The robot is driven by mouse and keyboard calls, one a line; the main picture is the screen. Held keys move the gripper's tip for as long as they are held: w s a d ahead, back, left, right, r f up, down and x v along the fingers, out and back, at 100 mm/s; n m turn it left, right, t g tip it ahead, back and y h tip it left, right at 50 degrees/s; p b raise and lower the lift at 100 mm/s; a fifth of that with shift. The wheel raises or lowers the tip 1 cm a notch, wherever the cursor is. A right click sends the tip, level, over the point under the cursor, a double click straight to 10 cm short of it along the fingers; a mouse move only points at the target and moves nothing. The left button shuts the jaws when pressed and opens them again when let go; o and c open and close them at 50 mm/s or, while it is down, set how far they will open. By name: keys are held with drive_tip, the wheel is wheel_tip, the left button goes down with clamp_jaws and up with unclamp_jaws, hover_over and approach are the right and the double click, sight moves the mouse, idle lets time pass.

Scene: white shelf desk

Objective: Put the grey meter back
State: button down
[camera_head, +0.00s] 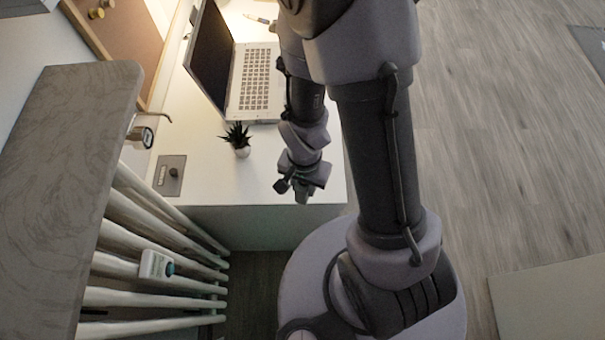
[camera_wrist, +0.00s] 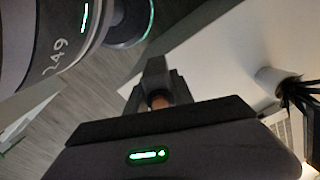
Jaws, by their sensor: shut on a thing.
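My gripper (camera_head: 300,190) is over the front part of the white desk, to the right of the potted plant. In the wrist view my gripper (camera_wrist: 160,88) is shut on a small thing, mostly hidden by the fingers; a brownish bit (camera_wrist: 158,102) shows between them. I cannot tell whether this is the grey meter. A flat grey plate (camera_head: 163,184) with a pale label and a dark knob-like part lies on the desk at the left.
The white desk (camera_head: 225,187) holds an open laptop (camera_head: 255,80), a potted plant (camera_head: 241,150) and a small jar (camera_head: 142,136). A white device (camera_head: 156,263) is on the pale rails (camera_head: 120,297) below a grey shelf (camera_head: 65,170). Free desk surface lies around the plant.

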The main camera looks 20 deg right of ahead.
drive_tip(key=w, duration=0.2)
drive_tip(key=w+d, duration=0.1)
drive_tip(key=w, duration=0.2)
drive_tip(key=w+d, duration=0.1)
drive_tip(key=w, duration=0.2)
drive_tip(key=shift+w+d+f+b, duration=0.25)
drive_tip(key=shift+f+b, duration=0.1)
drive_tip(key=shift+b, duration=0.05)
drive_tip(key=shift+w+f, duration=0.1)
drive_tip(key=shift+f, duration=0.15)
drive_tip(key=shift+f+b, duration=1)
drive_tip(key=shift+f, duration=0.45)
drive_tip(key=shift+f, duration=0.25)
drive_tip(key=c, duration=1.1)
unclamp_jaws()
drive_tip(key=shift+r, duration=0.1)
